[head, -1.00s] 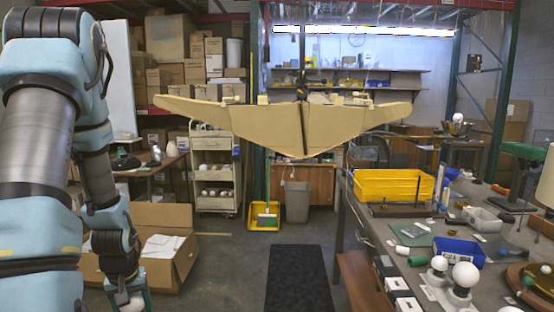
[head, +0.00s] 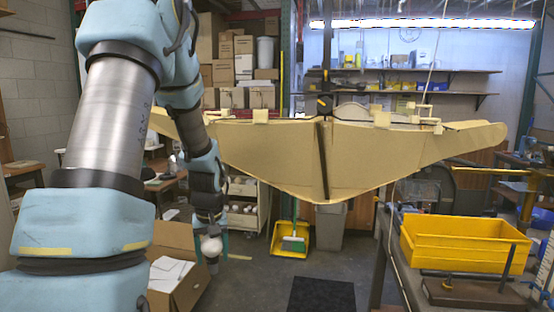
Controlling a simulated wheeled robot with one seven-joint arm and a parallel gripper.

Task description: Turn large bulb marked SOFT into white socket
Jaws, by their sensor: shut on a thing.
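My gripper (head: 210,258) hangs low at the left, below my blue arm, in front of an open cardboard box. It is shut on a round white bulb (head: 211,245), which shows between the fingers. The bulb is small in this view, so its marking SOFT cannot be read. The white socket is not in view now.
A long tan winged model (head: 270,160) hangs across the middle. A yellow bin (head: 455,244) stands on the workbench at right. The open cardboard box (head: 172,255) is on the floor behind my gripper. A dark mat (head: 322,295) lies on clear floor.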

